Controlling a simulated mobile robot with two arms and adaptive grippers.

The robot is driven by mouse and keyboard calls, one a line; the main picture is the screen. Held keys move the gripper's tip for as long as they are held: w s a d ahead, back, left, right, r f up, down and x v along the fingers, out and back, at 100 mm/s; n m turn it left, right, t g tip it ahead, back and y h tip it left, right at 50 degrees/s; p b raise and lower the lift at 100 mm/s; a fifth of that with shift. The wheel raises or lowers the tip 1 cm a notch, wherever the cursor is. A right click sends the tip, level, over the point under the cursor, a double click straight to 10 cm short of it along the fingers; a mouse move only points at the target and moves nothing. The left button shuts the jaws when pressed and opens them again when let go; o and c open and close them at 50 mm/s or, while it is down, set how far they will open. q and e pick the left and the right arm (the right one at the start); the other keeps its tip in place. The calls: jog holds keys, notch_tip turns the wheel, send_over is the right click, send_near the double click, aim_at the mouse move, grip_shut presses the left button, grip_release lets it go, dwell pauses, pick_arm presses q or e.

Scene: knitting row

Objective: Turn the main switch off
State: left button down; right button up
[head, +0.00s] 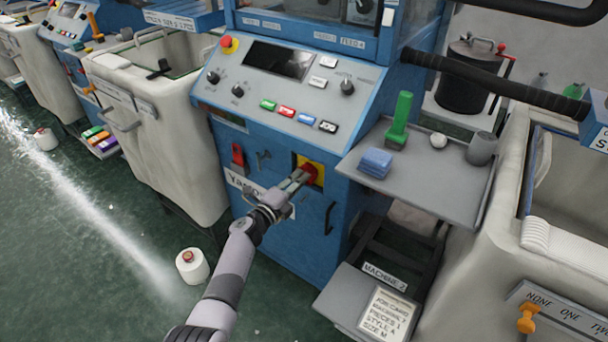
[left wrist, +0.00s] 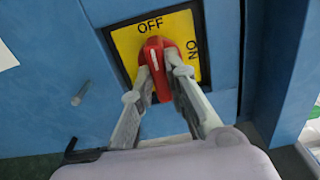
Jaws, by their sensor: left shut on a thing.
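The main switch is a red knob (left wrist: 158,60) on a yellow plate (left wrist: 126,45) marked OFF at the top and ON at the right in the left wrist view. The knob stands nearly upright there, and its white mark lies at its upper end, toward OFF. In the head view the red knob (head: 311,172) sits low on the blue machine front (head: 290,238). My left gripper (left wrist: 161,72) is shut on the knob, one finger on each side. It also shows in the head view (head: 301,179). My right gripper is not in view.
A white yarn cone (head: 192,265) stands on the floor.

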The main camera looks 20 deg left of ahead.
pick_arm(q)
jog(key=c, duration=1.8)
grip_release()
jog(key=shift+c, duration=0.2)
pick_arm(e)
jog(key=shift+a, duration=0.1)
pick_arm(q)
jog(key=p+v, duration=0.3)
jog(key=v, duration=0.3)
jog(key=shift+p, duration=0.4)
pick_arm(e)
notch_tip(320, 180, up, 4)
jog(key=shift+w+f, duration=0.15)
pick_arm(q)
jog(key=shift+f, duration=0.1)
